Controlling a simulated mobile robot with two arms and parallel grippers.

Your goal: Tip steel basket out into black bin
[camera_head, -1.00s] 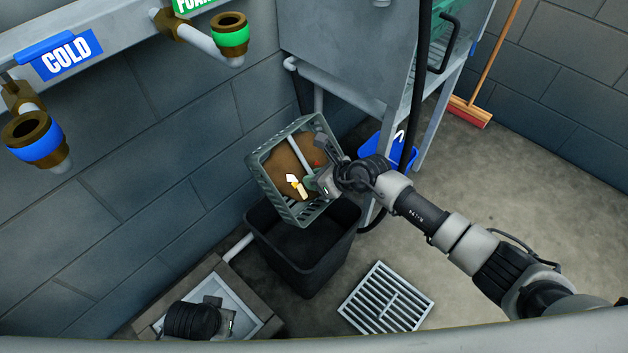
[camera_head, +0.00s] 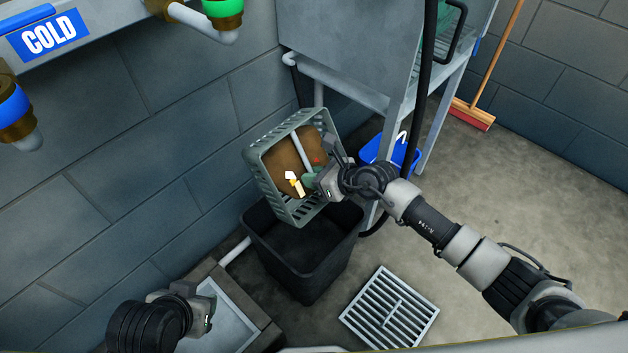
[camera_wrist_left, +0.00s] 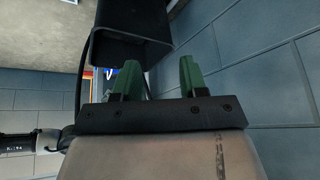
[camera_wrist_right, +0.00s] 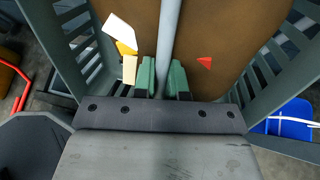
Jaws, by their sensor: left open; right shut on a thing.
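The steel basket (camera_head: 264,178), grey-green with slotted walls, hangs tilted above the black bin (camera_head: 300,268), its open side facing the head camera. Brown contents with white, yellow and red bits lie inside it. My right gripper (camera_head: 314,179) is shut on the basket's grey bar; the right wrist view shows the bar between the green fingers (camera_wrist_right: 162,80) and the slotted basket wall (camera_wrist_right: 72,45). The bin's visible interior is dark, and its floor is unclear. My left gripper is open and empty in the left wrist view (camera_wrist_left: 160,76), with the dark bin (camera_wrist_left: 130,38) beyond it.
A floor drain (camera_head: 390,308) lies right of the bin. A broom (camera_head: 473,113) leans at the back right. Open floor is on the right.

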